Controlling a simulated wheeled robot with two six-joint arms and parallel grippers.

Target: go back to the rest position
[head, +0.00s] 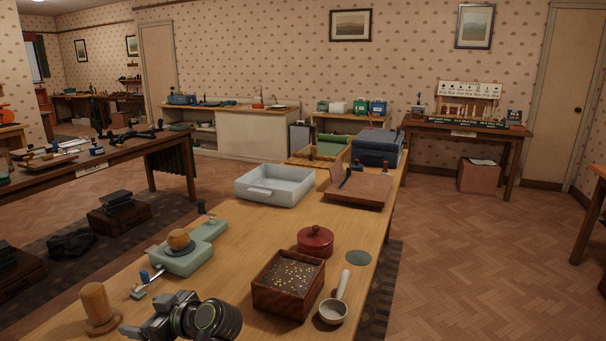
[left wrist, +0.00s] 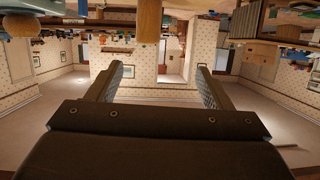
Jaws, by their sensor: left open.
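My left gripper (head: 155,316) is at the bottom of the head view, over the near left part of the wooden workbench (head: 235,265). In the left wrist view my left gripper (left wrist: 160,82) has its two fingers spread wide apart with nothing held between them. That view is upside down and shows the room behind the fingers. In the head view a wooden peg-like tool (head: 97,308) stands just left of the gripper. My right gripper is not in view.
On the bench are a pale green device (head: 180,260), a dark wooden box of granules (head: 288,284), a scoop (head: 334,308), a red lidded pot (head: 315,241) and a grey tray (head: 275,186). Open floor (head: 465,265) lies to the right.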

